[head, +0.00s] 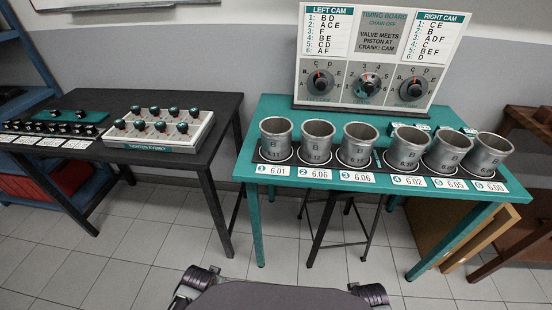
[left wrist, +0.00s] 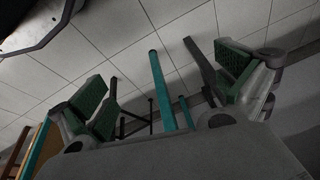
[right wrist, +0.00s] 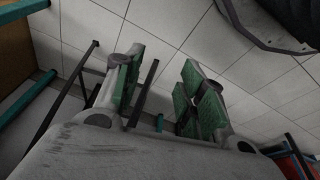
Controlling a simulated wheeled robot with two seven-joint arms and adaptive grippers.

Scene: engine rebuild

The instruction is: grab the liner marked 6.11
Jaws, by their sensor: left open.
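Several grey metal liners stand upright in a row on a black strip on the teal table in the head view. The leftmost liner (head: 276,139) carries small print that looks like 6.11, though it is hard to read. The liner second from left (head: 317,142) and the third liner (head: 358,145) seem to read 6.17. The print on the right-hand liners, such as the far right one (head: 487,155), is too small to be sure of. My left gripper (left wrist: 168,95) is open and empty, over the floor. My right gripper (right wrist: 160,95) looks open and empty too. Neither shows in the head view.
White number cards line the front edge of the teal table (head: 256,196), reading 6.01 at far left. A timing board (head: 376,45) with dials stands behind the liners. A black table (head: 215,115) with a rack of teal-topped parts (head: 158,130) is at left. A stool stands under the teal table.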

